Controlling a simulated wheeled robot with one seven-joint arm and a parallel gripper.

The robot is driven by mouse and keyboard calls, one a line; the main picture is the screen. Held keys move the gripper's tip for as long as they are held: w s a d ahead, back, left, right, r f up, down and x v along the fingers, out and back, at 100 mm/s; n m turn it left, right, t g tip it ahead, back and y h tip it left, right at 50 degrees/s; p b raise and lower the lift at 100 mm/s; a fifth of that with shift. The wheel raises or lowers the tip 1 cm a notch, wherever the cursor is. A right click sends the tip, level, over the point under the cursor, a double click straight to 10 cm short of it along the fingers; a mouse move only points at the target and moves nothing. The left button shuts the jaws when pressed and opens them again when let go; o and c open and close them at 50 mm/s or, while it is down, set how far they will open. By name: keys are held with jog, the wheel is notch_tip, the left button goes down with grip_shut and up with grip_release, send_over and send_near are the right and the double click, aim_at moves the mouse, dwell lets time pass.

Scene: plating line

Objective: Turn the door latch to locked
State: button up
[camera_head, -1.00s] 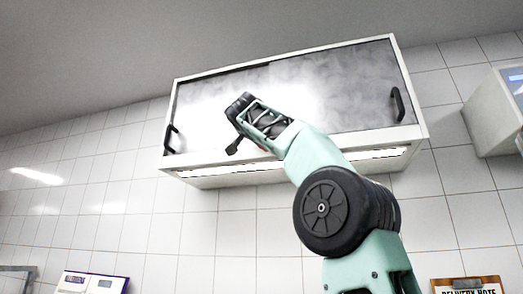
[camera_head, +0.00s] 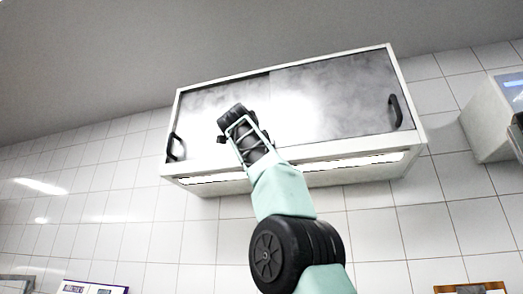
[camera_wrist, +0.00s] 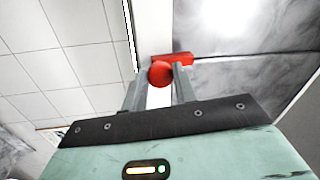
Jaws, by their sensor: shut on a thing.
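The door latch (camera_wrist: 182,58) is a small red bar with a round red knob (camera_wrist: 160,74) at the cabinet's lower edge. In the wrist view the bar points to the right. My gripper (camera_wrist: 158,84) has its two grey fingers on either side of the knob, shut on it. In the head view my gripper (camera_head: 234,122) is in front of the lower middle of the cabinet, and the latch is hidden behind it. The two cabinet doors are metal panels, left (camera_head: 200,115) and right (camera_head: 335,90), and both look closed.
The white wall cabinet (camera_head: 412,132) has a black handle at the left (camera_head: 174,147) and another at the right (camera_head: 396,112). A pale machine (camera_head: 485,130) hangs at the far right. The tiled wall (camera_head: 110,200) below is mostly clear.

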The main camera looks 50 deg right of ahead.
jog(key=shift+r+m, duration=0.1)
jog(key=shift+m, duration=0.3)
jog(key=o, duration=0.9)
jog(key=shift+o, duration=0.2)
jog(key=shift+a, duration=0.1)
jog(key=b+v, duration=0.4)
jog(key=v, duration=1.3)
jog(key=shift+a+b, duration=0.2)
jog(key=shift+b, duration=0.15)
